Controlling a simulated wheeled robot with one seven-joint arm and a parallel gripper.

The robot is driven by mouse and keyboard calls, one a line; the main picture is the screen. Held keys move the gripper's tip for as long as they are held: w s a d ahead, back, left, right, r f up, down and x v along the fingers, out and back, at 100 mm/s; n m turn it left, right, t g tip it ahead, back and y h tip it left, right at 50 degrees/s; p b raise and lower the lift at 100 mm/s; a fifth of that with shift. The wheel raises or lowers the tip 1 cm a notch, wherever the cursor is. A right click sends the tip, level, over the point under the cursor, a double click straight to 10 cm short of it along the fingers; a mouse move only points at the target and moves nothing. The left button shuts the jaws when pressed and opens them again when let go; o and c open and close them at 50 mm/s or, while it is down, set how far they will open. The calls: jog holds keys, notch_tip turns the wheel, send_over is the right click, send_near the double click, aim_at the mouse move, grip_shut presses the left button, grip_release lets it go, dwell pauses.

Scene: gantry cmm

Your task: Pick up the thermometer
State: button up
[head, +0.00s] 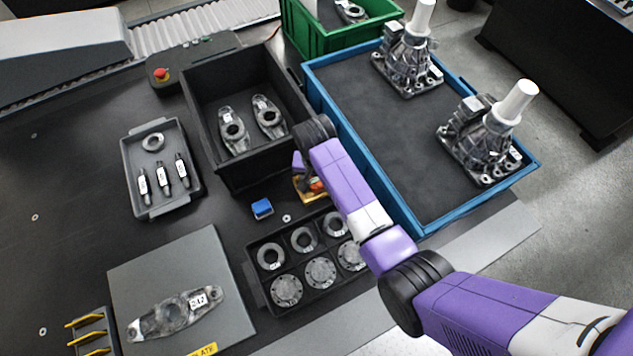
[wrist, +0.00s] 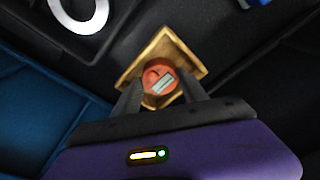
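The likely thermometer (wrist: 160,78) is a small round orange-red thing with a pale rectangular display or label. It sits in a small yellow-brown tray (wrist: 169,46) in the wrist view. In the head view its orange top (head: 317,185) shows just beside my arm, with part of the tray (head: 303,195) hidden. My gripper (wrist: 159,84) is over the tray, its two dark fingers apart on either side of the orange thing. No firm contact can be made out. In the head view my gripper (head: 301,165) is mostly hidden by my wrist.
A blue crate (head: 365,181) with two castings stands right of the tray, and a black bin (head: 245,172) behind it. A black compartment tray (head: 262,297) with rings and discs is in front. A small blue block (head: 262,209) lies to the left.

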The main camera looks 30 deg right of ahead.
jog(key=c, duration=0.8)
jog(key=shift+r, duration=0.1)
jog(key=shift+c, duration=0.2)
